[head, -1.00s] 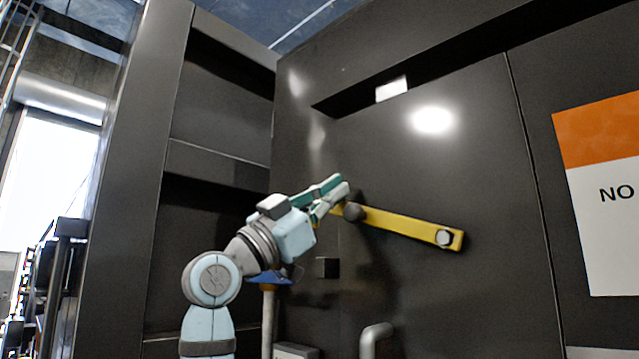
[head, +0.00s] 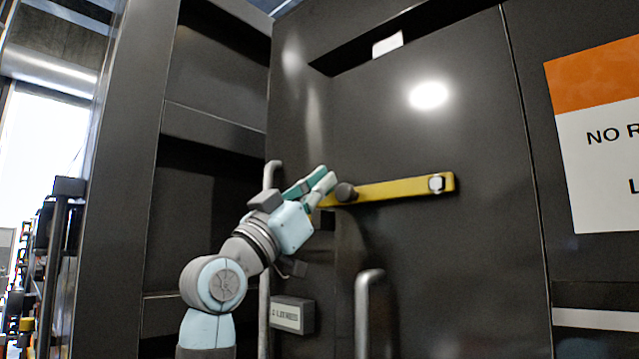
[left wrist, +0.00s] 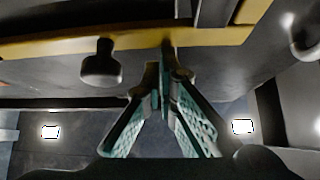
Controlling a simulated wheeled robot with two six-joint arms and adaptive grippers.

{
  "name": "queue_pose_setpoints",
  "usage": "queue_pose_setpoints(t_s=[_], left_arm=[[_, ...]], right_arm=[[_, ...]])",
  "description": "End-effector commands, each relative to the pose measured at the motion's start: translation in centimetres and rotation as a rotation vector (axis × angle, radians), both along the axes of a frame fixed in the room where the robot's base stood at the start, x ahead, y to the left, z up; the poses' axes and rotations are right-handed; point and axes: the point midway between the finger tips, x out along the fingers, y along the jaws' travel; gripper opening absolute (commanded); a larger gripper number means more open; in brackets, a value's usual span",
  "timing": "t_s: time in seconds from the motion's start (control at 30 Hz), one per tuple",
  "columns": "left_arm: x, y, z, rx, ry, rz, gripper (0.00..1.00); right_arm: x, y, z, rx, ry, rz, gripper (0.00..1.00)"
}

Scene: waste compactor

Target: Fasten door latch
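The yellow latch bar (head: 395,189) is on the dark door (head: 450,120), with a bolt (head: 437,184) at its right end and a dark round knob (head: 345,192) near its left end. It lies nearly level, its left end slightly lower. My left gripper (head: 327,178) is at the left end, above and beside the knob. In the left wrist view, its teal fingertips (left wrist: 166,70) meet against or close to the bar (left wrist: 60,45), with the knob (left wrist: 100,65) to their left, not between them. A small dark block (head: 325,218) is just below the bar's left end. My right gripper is not seen.
A grey vertical handle (head: 370,310) stands out from the door below the bar. Another grey handle (head: 266,290) and a small labelled box (head: 292,315) are left of it, near my left arm. An orange and white sign (head: 600,145) is at the right.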

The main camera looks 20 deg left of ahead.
Motion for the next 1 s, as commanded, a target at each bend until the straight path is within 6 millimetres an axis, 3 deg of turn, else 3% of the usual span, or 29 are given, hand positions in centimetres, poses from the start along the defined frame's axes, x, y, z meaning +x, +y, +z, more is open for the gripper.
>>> queue_pose_setpoints(t_s=[0.27,0.37,0.53,0.6,0.7,1.0], left_arm=[[0.3,0.0,0.0,0.002,0.010,0.000,0.00],[0.2,0.0,1.2,0.002,0.008,-0.001,0.00],[-0.2,-0.2,5.3,0.001,0.001,-0.003,0.00],[-1.5,0.4,2.8,0.002,-0.004,0.000,0.00],[-3.4,1.1,0.8,0.002,-0.004,0.000,0.00],[-7.1,2.6,-2.1,0.001,-0.003,-0.003,0.00]], right_arm=[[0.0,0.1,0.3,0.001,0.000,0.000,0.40],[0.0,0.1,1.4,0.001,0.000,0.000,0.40],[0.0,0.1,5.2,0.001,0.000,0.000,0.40],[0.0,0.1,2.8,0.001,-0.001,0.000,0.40],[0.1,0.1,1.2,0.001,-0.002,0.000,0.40],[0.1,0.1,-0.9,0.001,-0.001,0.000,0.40]])
